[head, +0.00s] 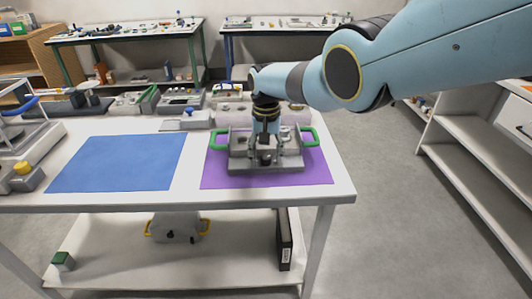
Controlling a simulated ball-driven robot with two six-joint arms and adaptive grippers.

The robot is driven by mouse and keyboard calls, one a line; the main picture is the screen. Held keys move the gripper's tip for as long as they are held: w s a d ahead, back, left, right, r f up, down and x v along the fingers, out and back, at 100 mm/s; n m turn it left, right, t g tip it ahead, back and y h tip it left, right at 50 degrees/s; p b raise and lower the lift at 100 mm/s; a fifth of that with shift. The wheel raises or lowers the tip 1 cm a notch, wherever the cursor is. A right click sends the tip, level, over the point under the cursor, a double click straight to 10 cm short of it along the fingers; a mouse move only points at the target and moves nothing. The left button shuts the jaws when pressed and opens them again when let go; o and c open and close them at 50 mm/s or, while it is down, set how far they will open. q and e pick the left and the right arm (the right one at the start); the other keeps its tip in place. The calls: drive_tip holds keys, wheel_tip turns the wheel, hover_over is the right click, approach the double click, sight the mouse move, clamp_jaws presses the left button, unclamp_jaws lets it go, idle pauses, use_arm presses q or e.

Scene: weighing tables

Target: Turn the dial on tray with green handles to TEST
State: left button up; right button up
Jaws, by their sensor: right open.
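The grey tray with green handles (292,165) sits on the purple mat (318,176) near the right end of the white table. One green handle (217,140) is at its left side, the other (311,136) at its right. My right gripper (266,155) points down over the middle of the tray, its fingers open and low around a small dark part there. That part may be the dial; the fingers hide most of it, and its setting cannot be read. Whether the fingers touch it, I cannot tell. My left gripper is out of view.
A bare blue mat (118,163) lies left of the purple one. Grey devices line the table's back edge. A unit with a yellow knob (22,168) stands at the left. A device with yellow handles (178,226) and a dark binder (284,240) are on the lower shelf.

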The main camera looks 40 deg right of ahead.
sight(266, 157)
drive_tip(key=shift+r, duration=0.1)
wheel_tip(266, 157, up, 12)
idle(0.5)
idle(0.4)
